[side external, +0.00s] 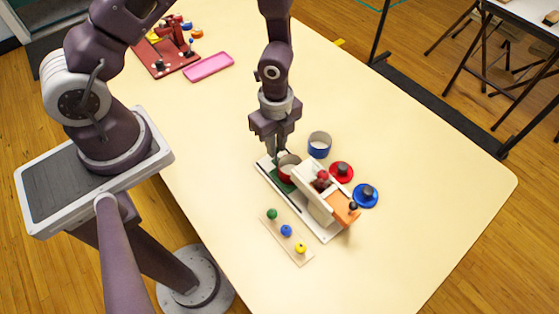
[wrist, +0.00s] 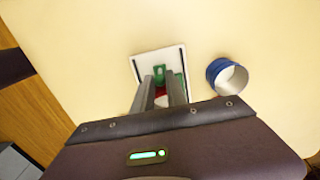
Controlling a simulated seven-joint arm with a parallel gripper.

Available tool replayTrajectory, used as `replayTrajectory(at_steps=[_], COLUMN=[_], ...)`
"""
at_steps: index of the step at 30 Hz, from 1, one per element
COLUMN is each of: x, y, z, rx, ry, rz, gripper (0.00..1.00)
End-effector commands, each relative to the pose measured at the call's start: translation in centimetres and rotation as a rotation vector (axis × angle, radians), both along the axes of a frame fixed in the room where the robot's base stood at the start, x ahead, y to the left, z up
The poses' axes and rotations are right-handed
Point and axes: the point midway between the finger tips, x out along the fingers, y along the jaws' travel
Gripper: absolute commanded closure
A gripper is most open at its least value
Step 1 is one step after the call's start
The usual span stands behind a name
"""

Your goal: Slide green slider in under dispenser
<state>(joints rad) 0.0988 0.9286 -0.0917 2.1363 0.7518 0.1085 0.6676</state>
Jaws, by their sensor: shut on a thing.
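The green slider (side external: 282,183) lies on the white base of the dispenser (side external: 318,192), at the base's far-left end. A cup with a red body and white inside (side external: 288,168) stands on the slider, just outside the dispenser's white housing. My gripper (side external: 279,155) points down at the slider's outer end, behind the cup. In the wrist view, a green upright piece of the slider (wrist: 159,74) sits between my two fingers (wrist: 161,78), which appear shut on it. The cup is mostly hidden behind the fingers there. The dispenser housing is hidden in the wrist view.
A blue cup (side external: 319,145) stands beside the base. Red (side external: 341,171) and blue (side external: 365,195) discs with dark knobs lie right of the dispenser. A strip with green, blue and yellow balls (side external: 287,236) lies in front. A pink tray (side external: 209,67) is far back; the right table is clear.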

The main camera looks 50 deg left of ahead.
Motion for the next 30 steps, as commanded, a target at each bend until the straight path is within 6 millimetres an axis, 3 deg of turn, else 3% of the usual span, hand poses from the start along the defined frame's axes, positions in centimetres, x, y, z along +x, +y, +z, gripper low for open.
replayTrajectory(at_steps=[18,28,29,30], x=[0.0,0.0,0.0,0.0], y=[-5.6,-6.3,-6.4,-6.4], z=[0.0,0.0,0.0,0.0], rx=[-0.001,-0.003,-0.004,-0.004], ry=[-0.002,-0.002,-0.002,-0.002], rz=[-0.002,0.000,0.000,-0.001], gripper=[1.00,1.00,0.79,0.71])
